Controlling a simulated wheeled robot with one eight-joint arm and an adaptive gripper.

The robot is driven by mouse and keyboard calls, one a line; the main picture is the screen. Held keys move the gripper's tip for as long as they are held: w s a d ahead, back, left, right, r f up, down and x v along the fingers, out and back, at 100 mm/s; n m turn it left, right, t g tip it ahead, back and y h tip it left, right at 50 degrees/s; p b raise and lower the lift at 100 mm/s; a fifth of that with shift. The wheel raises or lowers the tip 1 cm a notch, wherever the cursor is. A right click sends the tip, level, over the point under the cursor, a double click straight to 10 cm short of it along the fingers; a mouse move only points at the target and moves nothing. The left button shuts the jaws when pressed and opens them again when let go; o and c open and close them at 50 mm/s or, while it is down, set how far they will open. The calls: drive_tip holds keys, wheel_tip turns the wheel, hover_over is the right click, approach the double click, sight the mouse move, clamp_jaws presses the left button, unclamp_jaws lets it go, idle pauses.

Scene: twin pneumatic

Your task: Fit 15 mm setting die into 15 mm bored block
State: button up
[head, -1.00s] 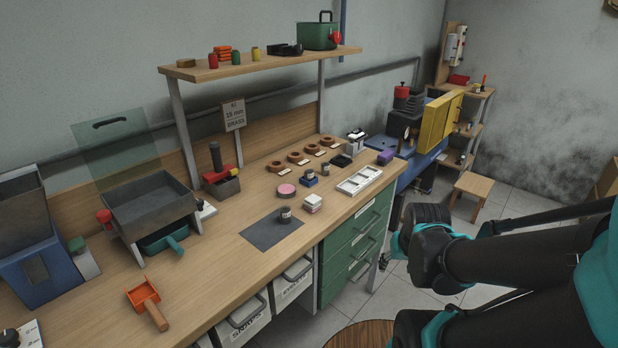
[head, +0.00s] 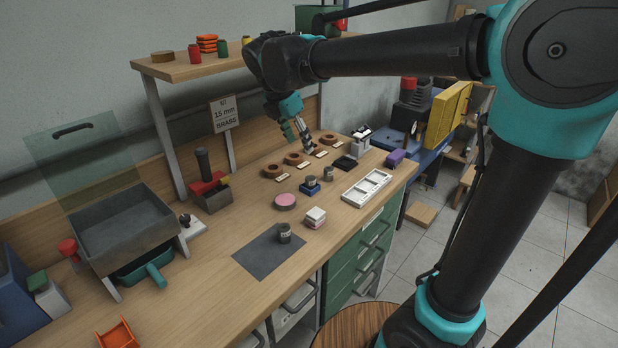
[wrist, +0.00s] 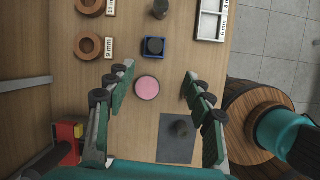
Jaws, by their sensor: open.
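My gripper (head: 299,146) is open and empty above the back of the bench, near the brown rings. In the wrist view its fingers (wrist: 157,76) are spread wide, with bench showing between them. Another grey cylinder (head: 328,175) stands beside that block. I cannot tell which piece is the 15 mm die or the bored block.
A pink disc (head: 285,201), white-topped stack (head: 315,217) and white compartment tray (head: 367,188) lie nearby. Brown rings (head: 297,159) with size labels line the back. A red-and-grey tool (head: 209,191) stands left. The shelf (head: 185,68) overhangs the back.

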drive_tip(key=a+n, duration=0.1)
hover_over(310, 178)
drive_tip(key=s+a, duration=0.1)
drive_tip(key=a, duration=0.1)
wheel_tip(310, 178, down, 10)
drive_tip(key=shift+r, duration=0.2)
drive_tip(key=shift+s+x, duration=0.2)
drive_tip(key=shift+x, duration=1.2)
drive_tip(key=shift+s+x, duration=0.15)
drive_tip(key=shift+x, duration=1.3)
drive_tip(key=shift+d, duration=0.15)
clamp_jaws()
